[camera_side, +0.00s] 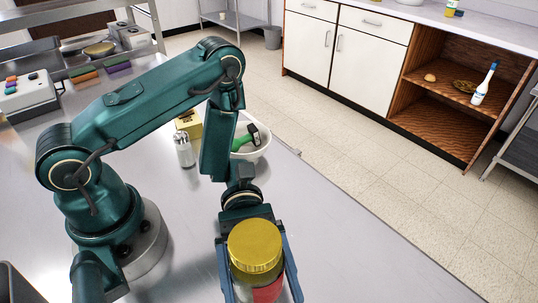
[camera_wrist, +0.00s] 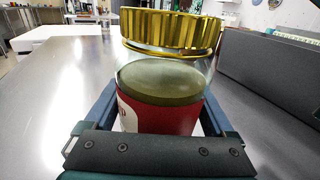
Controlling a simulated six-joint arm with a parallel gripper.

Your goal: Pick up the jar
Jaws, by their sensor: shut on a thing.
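The jar has a gold screw lid, clear glass and a red label, with something greenish inside. In the side view the jar (camera_side: 256,250) is at the bottom centre, upright, between the fingers of my gripper (camera_side: 259,275). In the wrist view the jar (camera_wrist: 160,105) fills the middle, and my gripper (camera_wrist: 150,130) is shut around its labelled lower part. The jar's base is hidden behind the gripper in the wrist view and cut off by the frame edge in the side view. I cannot tell whether it touches the counter.
On the steel counter (camera_side: 330,225), a white bowl (camera_side: 262,150) with a green-handled tool, a shaker (camera_side: 184,150) and a yellow box (camera_side: 189,122) stand behind my gripper. A dark grey box-like thing (camera_wrist: 275,65) is at the right in the wrist view.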

